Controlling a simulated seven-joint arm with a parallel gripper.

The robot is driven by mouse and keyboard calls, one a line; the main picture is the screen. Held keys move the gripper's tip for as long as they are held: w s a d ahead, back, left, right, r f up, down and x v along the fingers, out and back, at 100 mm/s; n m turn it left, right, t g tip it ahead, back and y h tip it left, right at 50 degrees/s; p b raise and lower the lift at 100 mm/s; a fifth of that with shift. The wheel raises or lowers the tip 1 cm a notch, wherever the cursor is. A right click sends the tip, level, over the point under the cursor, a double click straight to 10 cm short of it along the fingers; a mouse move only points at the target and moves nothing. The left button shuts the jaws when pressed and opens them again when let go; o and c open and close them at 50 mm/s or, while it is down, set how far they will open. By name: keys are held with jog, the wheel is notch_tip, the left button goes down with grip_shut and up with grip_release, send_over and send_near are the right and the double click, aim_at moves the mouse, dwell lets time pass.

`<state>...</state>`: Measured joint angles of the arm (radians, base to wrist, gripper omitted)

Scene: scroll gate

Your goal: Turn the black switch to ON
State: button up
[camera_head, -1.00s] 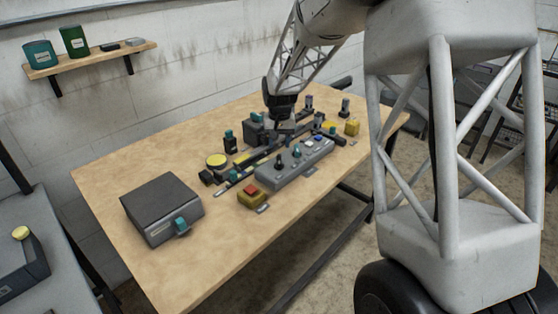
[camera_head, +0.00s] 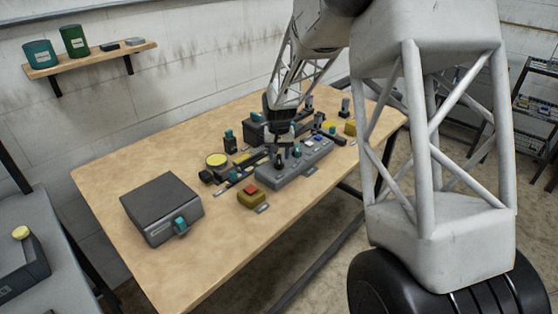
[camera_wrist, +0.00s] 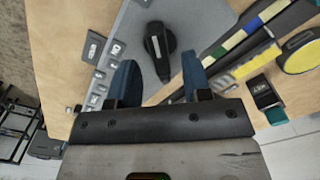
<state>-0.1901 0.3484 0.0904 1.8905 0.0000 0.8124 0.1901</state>
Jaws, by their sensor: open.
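The black switch (camera_wrist: 158,48) is a rotary knob with a white pointer line, on the top of a grey control box (camera_wrist: 187,15). In the wrist view it lies just beyond and between my two blue fingertips. My gripper (camera_wrist: 160,80) is open and empty, with one finger on each side of the knob's line. In the head view my gripper (camera_head: 282,143) is over the left part of the grey box (camera_head: 292,173), partly covering the switch (camera_head: 279,161).
A red button on a yellow base (camera_head: 251,194) stands at the box's near left. A dark box with a teal knob (camera_head: 162,208) sits at the table's left. A round yellow button (camera_head: 216,160) and coloured strips lie behind. The table's front left (camera_head: 210,265) is clear.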

aim_at(279, 159)
jog(key=shift+f, duration=1.5)
grip_shut()
